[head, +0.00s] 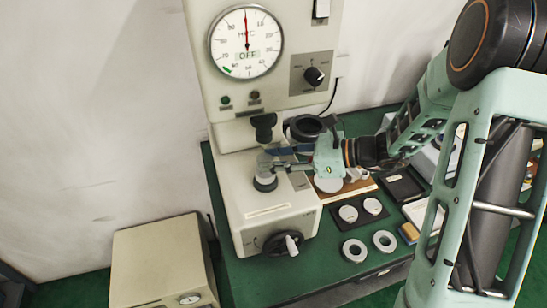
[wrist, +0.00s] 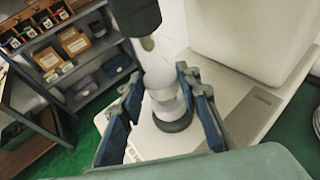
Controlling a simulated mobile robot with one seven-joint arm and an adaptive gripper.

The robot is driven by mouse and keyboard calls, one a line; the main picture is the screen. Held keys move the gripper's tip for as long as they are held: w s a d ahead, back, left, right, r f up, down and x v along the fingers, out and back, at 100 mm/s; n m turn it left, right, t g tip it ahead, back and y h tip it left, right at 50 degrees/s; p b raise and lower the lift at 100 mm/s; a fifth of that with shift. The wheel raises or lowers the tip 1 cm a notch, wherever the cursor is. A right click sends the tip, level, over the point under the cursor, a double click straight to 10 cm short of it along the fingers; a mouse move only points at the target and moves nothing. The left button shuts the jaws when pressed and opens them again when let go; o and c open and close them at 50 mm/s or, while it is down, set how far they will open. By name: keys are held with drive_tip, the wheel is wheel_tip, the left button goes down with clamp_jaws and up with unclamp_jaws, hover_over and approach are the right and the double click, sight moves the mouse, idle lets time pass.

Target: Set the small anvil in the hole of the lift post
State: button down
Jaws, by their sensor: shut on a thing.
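My gripper (head: 276,160) is at the press, over the lift post, with its fingers on both sides of a pale grey round piece, the small anvil (wrist: 157,74). In the wrist view my gripper (wrist: 160,80) is closed around it. The lift post (head: 265,183) is a short grey cylinder with a dark collar on the press base. It also shows in the wrist view (wrist: 173,122), just below the anvil. The hole is hidden, and I cannot tell whether the anvil touches the post or is in it.
The dark press head (head: 264,122) hangs close above my gripper; it also shows in the wrist view (wrist: 137,16). A handwheel (head: 284,243) is on the press front. Metal rings (head: 354,250) and a dark tray (head: 362,211) lie on the green bench to the right.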

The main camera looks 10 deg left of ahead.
drive_tip(key=shift+f+b, duration=0.75)
drive_tip(key=shift+f, duration=0.2)
drive_tip(key=c, duration=1.4)
unclamp_jaws()
drive_tip(key=shift+o, duration=0.2)
